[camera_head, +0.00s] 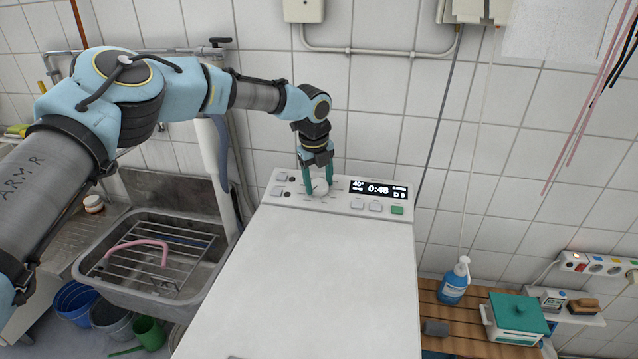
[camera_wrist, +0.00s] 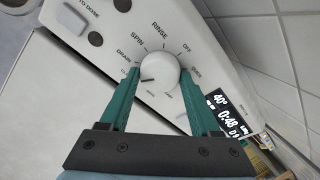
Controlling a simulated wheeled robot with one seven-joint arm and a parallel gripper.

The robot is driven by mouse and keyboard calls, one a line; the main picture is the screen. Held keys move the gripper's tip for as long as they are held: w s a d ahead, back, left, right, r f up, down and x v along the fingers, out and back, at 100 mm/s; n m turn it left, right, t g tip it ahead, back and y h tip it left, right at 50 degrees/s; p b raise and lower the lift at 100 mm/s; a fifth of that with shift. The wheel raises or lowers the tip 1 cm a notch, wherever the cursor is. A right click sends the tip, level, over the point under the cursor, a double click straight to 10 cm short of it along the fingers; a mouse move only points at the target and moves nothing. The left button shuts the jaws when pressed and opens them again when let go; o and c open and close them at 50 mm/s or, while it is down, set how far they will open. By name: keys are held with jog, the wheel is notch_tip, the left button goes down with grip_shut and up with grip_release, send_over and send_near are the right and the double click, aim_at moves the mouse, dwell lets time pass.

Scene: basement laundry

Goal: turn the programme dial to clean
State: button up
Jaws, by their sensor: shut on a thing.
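The programme dial (camera_wrist: 160,72) is a round white knob on the white control panel, with printed words around it. A small dark mark on the dial points to the lower left in the wrist view, near my left finger. My gripper (camera_wrist: 161,76) has its green fingers on either side of the dial, shut on it. In the head view, the dial (camera_head: 320,188) sits left of the display, with my gripper (camera_head: 318,184) coming down from above.
The lit display (camera_head: 378,190) reads 40° and 0:48. Buttons (camera_head: 375,207), one green, lie below it. The machine's white top (camera_head: 310,270) is clear. A steel sink (camera_head: 160,255) stands left; a wooden slatted shelf (camera_head: 480,322) with a blue bottle (camera_head: 455,282) stands right.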

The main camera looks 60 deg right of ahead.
aim_at(314, 198)
jog(key=shift+n, duration=1)
jog(key=o, duration=1.4)
jog(key=shift+c, duration=0.2)
jog(key=shift+r, duration=0.1)
notch_tip(314, 198, up, 10)
jog(key=a+b, duration=0.2)
jog(key=b, duration=0.2)
jog(key=shift+r, duration=0.2)
